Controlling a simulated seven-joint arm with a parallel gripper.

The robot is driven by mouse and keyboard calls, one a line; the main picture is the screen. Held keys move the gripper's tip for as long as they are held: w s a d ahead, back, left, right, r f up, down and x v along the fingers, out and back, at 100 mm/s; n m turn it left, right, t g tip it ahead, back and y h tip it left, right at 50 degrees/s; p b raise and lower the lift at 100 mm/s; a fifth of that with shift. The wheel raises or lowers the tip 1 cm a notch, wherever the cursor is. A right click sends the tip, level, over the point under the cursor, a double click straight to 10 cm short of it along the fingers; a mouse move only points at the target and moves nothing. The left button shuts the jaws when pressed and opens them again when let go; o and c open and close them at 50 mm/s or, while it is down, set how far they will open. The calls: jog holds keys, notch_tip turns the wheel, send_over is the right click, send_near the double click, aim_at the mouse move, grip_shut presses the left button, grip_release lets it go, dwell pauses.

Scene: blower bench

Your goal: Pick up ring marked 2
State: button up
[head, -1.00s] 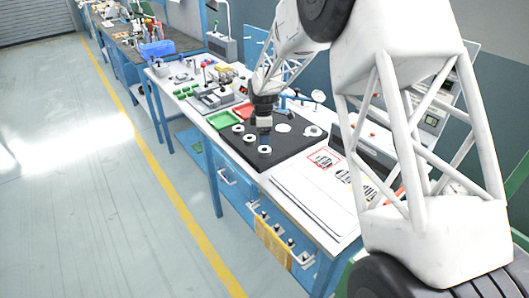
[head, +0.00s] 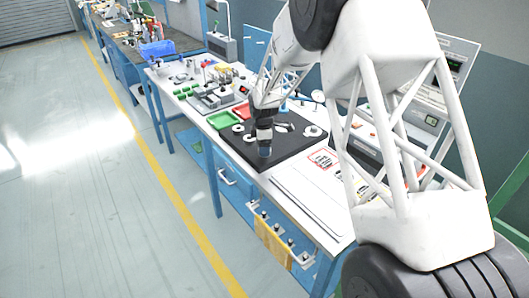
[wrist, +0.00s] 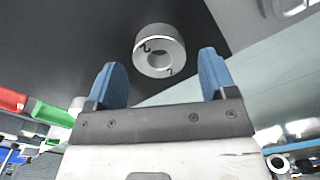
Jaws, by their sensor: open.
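The ring marked 2 (wrist: 150,67) is a short pale grey cylinder with a central hole and dark marks reading 2. It sits on the black mat (wrist: 75,40) in the wrist view, ahead of and between the two blue fingers. My gripper (wrist: 160,62) is open, with no finger touching the ring that I can see.
Another pale ring (head: 238,128) lies left of my gripper, and a further round part (head: 312,131) lies at the mat's right. A green tray (head: 222,120) and a red tray (head: 243,110) stand behind. Printed sheets (head: 308,190) cover the bench at the front right.

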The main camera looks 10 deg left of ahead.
jog(key=shift+f, duration=1)
jog(key=c, duration=1.1)
jog(key=shift+r, duration=0.1)
jog(key=shift+r, duration=0.7)
notch_tip(320, 180, up, 2)
jog(key=shift+r, duration=0.1)
jog(key=s+d, duration=0.2)
jog(key=s, duration=0.5)
jog(key=s+d+r, duration=0.1)
jog(key=s+d, duration=0.2)
jog(key=s, duration=0.5)
jog(key=shift+d, duration=0.3)
jog(key=shift+r, duration=0.1)
